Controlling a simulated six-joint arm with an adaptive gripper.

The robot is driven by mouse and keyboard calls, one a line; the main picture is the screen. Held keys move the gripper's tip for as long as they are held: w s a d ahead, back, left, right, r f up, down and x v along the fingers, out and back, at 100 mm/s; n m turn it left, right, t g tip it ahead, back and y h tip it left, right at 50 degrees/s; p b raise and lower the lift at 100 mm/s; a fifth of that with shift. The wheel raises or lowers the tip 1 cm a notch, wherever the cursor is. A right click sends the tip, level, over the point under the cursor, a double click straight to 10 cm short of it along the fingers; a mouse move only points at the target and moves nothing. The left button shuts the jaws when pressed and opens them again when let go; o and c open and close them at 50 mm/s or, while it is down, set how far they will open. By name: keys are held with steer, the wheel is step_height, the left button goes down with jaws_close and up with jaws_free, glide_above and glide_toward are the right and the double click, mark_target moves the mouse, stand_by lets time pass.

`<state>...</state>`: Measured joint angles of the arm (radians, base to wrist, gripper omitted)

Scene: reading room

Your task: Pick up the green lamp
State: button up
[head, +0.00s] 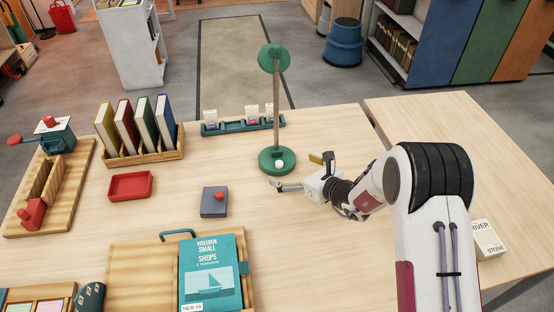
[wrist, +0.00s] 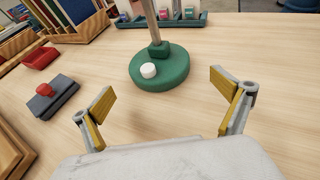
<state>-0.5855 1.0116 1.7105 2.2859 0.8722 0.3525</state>
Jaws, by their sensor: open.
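The green lamp (head: 276,110) stands upright on the table, with a round green base, a thin wooden post and a green round head. A white knob sits on its base. In the wrist view the lamp base (wrist: 160,72) is ahead of my gripper, near the picture's top middle; the head is out of that view. My gripper (head: 300,172) is just right of and in front of the base in the head view. In the wrist view my gripper (wrist: 160,92) is open, yellow-padded fingers spread wide, with bare table between them and nothing held.
A teal tray (head: 243,126) with small cards stands behind the lamp. A grey block with a red knob (head: 214,202), a red tray (head: 131,186) and a book rack (head: 145,157) lie to the left. A teal book (head: 211,270) is in front.

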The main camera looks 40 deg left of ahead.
mark_target(284, 164)
steer(key=shift+x, duration=2.6)
steer(key=shift+r, duration=0.15)
